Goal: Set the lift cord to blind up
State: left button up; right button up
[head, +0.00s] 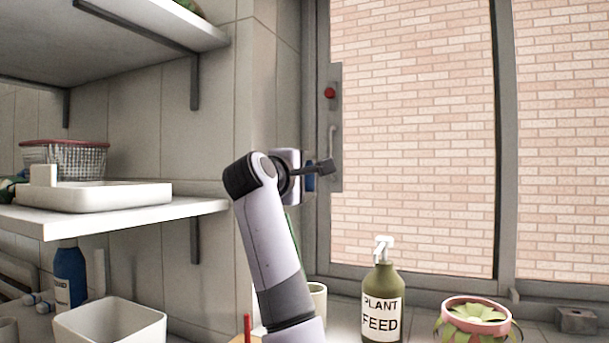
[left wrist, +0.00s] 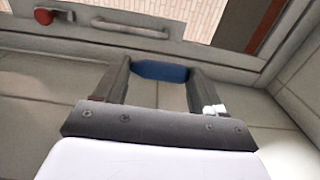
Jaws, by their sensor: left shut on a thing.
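A blue rounded piece (left wrist: 162,72) spans the gap between my left fingertips in the left wrist view. It also shows as a small blue patch (head: 310,182) in the head view. My left gripper (head: 326,167) is shut on it, beside the tiled corner at the window's left edge. I cannot tell for sure that this piece is the end of the lift cord; no cord strand is clear. No blind covers the visible glass. My right gripper is not in view.
The window frame close by carries a red knob (head: 329,92) and a metal handle (head: 333,142). Shelves (head: 120,218) stand at left. A plant feed bottle (head: 382,300), a pink pot (head: 476,320) and a white bin (head: 110,325) stand below.

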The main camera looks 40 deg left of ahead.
pick_arm(q)
jog(key=o, duration=1.5)
jog(key=b+v, duration=0.1)
jog(key=v, duration=0.6)
jog(key=shift+r+b, duration=0.1)
jog(key=shift+b, duration=0.2)
